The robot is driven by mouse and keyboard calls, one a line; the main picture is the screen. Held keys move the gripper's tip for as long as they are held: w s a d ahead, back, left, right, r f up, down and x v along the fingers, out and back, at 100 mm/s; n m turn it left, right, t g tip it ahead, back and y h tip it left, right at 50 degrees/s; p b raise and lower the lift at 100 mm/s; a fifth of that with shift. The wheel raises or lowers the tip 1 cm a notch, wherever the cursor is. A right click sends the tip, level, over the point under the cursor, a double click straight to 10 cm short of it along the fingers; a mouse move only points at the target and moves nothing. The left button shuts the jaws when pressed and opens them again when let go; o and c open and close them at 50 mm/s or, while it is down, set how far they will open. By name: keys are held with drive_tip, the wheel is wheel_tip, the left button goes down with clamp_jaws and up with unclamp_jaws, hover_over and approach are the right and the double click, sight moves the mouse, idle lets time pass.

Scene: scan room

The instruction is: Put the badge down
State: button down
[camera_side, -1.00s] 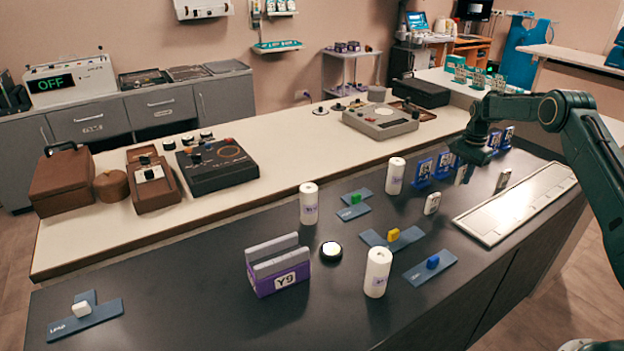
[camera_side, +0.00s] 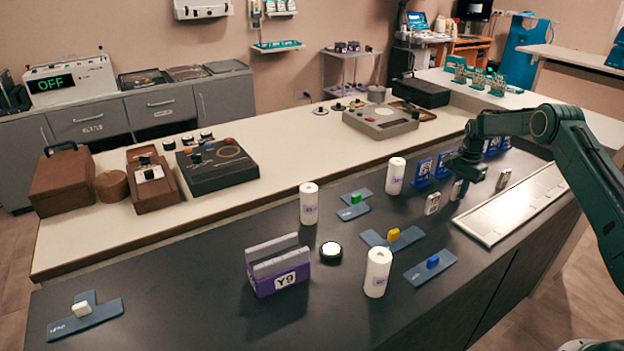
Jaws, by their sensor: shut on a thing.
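My gripper (camera_side: 461,179) is at the right part of the dark counter, fingers pointing down. It is shut on a small white badge (camera_side: 457,190), which hangs upright below it, low over the counter. I cannot tell whether the badge touches the counter. Two similar white badges stand upright nearby: one (camera_side: 432,204) to the left and one (camera_side: 503,178) to the right.
A flat pale tray (camera_side: 478,231) lies just right of my gripper. Blue stands (camera_side: 422,174) line up behind it. White cylinders (camera_side: 377,273), blue plates with coloured knobs (camera_side: 431,266) and a purple Y9 holder (camera_side: 279,279) stand to the left.

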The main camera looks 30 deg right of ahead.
drive_tip(key=shift+f, duration=0.15)
drive_tip(key=c, duration=1.5)
unclamp_jaws()
drive_tip(key=shift+o, duration=0.2)
wheel_tip(320, 180, up, 12)
drive_tip(key=shift+r, duration=0.2)
drive_tip(key=shift+r, duration=0.1)
